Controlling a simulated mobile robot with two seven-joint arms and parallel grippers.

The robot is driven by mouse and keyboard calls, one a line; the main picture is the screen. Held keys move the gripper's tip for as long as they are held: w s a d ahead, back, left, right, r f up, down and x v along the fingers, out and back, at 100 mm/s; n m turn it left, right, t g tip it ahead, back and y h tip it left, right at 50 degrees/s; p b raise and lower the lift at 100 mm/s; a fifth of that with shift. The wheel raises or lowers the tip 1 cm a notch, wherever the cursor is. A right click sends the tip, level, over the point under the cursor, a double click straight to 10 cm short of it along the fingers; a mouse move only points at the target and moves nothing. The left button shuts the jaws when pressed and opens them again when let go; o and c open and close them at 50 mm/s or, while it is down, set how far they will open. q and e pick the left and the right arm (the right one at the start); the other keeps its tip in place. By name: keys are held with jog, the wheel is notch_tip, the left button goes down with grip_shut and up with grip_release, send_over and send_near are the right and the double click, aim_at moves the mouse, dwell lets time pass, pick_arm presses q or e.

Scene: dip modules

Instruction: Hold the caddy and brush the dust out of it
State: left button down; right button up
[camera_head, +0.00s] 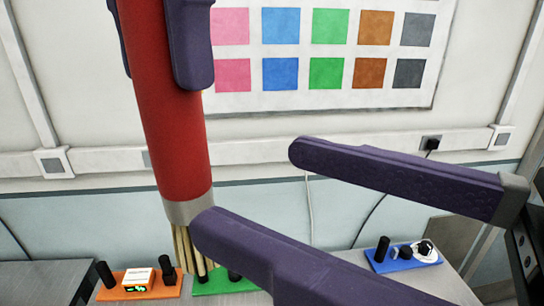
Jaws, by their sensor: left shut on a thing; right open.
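A brush with a red handle (170,110), a metal ferrule (188,208) and pale bristles (183,245) hangs bristles down at the left of the head view. My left gripper (160,82) is shut on its handle near the top edge. My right gripper (245,190) is open, with nothing seen between its fingers. Its lower fingertip overlaps the ferrule and bristles in the picture; I cannot tell whether they touch. I cannot make out a caddy or dust in this view.
Below, an orange board (112,292) carries black posts and a small white-and-yellow box (138,278). A green board (222,285) is partly hidden by the bristles and lower finger. A blue board (400,262) stands at the right. A wall chart (340,100) hangs behind.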

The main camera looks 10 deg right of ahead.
jog(key=x, duration=1.2)
jog(key=shift+r, duration=0.35)
jog(key=shift+s+a, duration=0.1)
jog(key=shift+s, duration=0.05)
jog(key=shift+s, duration=0.1)
grip_shut()
pick_arm(q)
jog(key=shift+c, duration=1.9)
grip_release()
jog(key=shift+r, duration=0.1)
